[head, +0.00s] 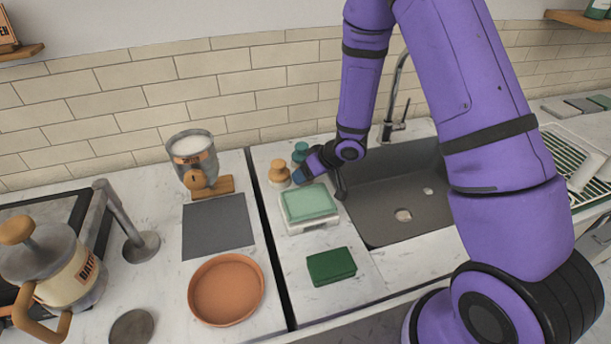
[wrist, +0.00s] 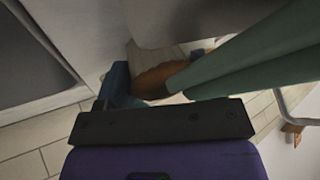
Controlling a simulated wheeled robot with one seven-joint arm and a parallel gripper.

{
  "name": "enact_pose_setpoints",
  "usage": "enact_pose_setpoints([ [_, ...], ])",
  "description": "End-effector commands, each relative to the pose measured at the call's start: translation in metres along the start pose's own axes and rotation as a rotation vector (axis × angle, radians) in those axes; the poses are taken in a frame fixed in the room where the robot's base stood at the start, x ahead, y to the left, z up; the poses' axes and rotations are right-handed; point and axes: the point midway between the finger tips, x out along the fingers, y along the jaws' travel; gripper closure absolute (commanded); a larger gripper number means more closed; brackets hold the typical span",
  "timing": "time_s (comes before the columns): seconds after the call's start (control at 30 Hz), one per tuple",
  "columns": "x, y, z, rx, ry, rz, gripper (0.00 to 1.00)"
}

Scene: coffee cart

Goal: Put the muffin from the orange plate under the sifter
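The orange plate (head: 227,290) lies at the front left of the counter and looks empty. The sifter (head: 192,158) is a grey cup of white powder on a wooden stand, above a dark square mat (head: 217,226). I see no clear muffin in the head view. My gripper (head: 305,172) is low behind the green-topped scale, close to a wooden-topped tamper and a teal one. In the wrist view a brown rounded thing (wrist: 155,80) shows beside a blue fingertip; I cannot tell whether it is held or what it is.
The wooden-topped tamper (head: 279,173) and teal tamper (head: 300,152) stand by the wall. The green-topped scale (head: 309,205) and dark green block (head: 331,266) stand right of the dark seam. The sink (head: 400,205) lies further right. A kettle-like pot (head: 62,270) stands left.

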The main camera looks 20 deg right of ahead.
Motion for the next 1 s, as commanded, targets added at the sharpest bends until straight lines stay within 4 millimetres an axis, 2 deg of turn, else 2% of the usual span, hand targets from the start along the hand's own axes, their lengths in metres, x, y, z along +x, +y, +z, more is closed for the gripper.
enact_pose_setpoints([
  [0.07,0.0,0.0,0.0,0.0,0.0,0.0,0.63],
  [0.1,0.0,0.0,0.0,0.0,0.0,0.0,0.67],
  [0.53,-0.008,-0.003,-0.006,0.0,0.003,-0.002,0.67],
  [1.0,-0.06,-0.019,-0.045,-0.001,0.004,0.001,0.67],
])
